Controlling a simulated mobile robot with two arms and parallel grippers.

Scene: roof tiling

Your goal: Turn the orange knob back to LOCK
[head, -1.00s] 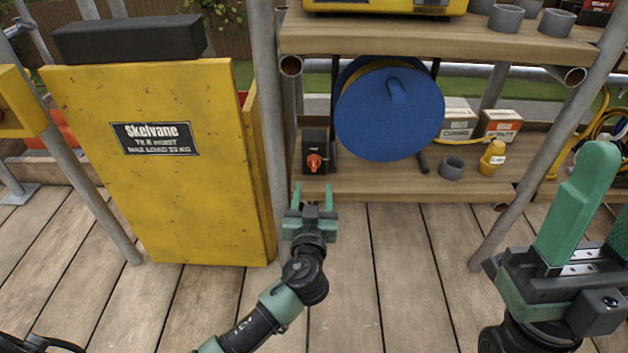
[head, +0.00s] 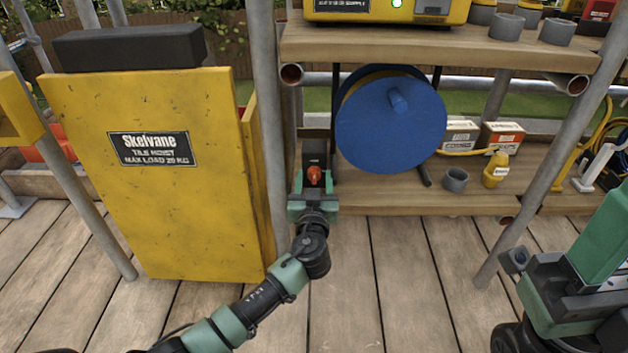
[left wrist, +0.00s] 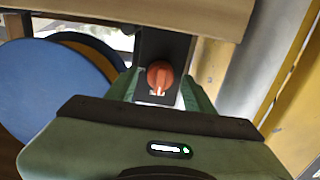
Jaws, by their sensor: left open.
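The orange knob (head: 314,174) is on a dark switch box (head: 315,150) at the left end of the lower shelf. It shows larger in the left wrist view (left wrist: 160,75), with a white mark at its lower edge. Any lettering around it is too small to read. My left gripper (head: 314,181) is open in front of the box. In the left wrist view its green fingers (left wrist: 160,90) stand either side of the knob; I cannot tell whether they touch it. My right gripper (head: 598,240) is at the right edge, partly cut off, away from the box.
A blue cable reel (head: 390,125) stands right of the switch box. A grey scaffold pole (head: 268,130) and the yellow hoist panel (head: 150,210) are close on the left. The shelf above (head: 440,45) overhangs the box. The plank floor (head: 390,290) in front is clear.

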